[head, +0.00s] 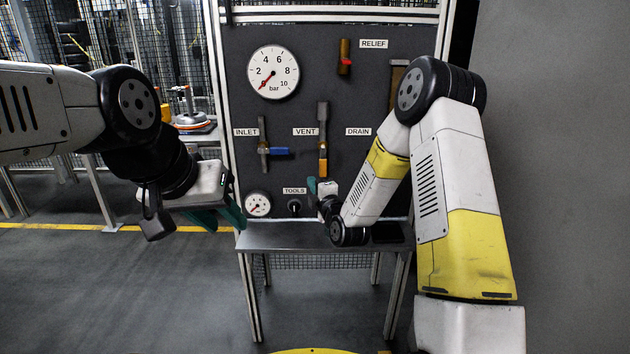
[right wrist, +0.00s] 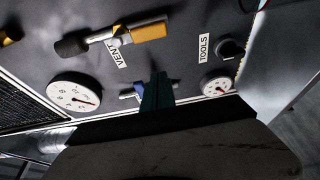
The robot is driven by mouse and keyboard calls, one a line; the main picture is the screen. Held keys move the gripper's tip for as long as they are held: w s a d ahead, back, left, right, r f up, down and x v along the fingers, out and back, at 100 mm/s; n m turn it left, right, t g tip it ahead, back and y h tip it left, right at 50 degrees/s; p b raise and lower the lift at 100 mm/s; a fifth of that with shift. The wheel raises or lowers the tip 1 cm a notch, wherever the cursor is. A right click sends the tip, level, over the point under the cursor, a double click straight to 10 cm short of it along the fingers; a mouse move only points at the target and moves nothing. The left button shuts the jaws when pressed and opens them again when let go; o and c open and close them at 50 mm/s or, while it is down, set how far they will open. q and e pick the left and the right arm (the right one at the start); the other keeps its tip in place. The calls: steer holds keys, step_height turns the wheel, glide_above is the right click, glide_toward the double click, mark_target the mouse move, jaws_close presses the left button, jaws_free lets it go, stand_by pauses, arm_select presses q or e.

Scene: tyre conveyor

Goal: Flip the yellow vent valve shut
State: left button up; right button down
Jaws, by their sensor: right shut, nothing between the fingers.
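The vent valve (head: 323,120) is on the dark panel beside the VENT label. Its yellow handle (head: 322,167) hangs straight down, in line with the vertical pipe. In the right wrist view the yellow handle (right wrist: 150,32) lies above the fingers, with a visible gap. My right gripper (head: 313,185) is just below the handle in the head view, partly hidden by its own wrist. Its teal fingers (right wrist: 157,92) are together and empty. My left gripper (head: 222,216) is at the panel's lower left, its teal fingers apart and empty.
The inlet valve's blue handle (head: 278,151) points sideways, left of the vent valve. A large gauge (head: 273,73), a small gauge (head: 258,204) and a black tools knob (head: 294,206) are on the panel. A grey shelf (head: 300,238) juts out below. A red-handled relief valve (head: 344,58) is above.

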mark_target(323, 161)
steer(key=w+d, duration=0.1)
steer(key=w, duration=0.7)
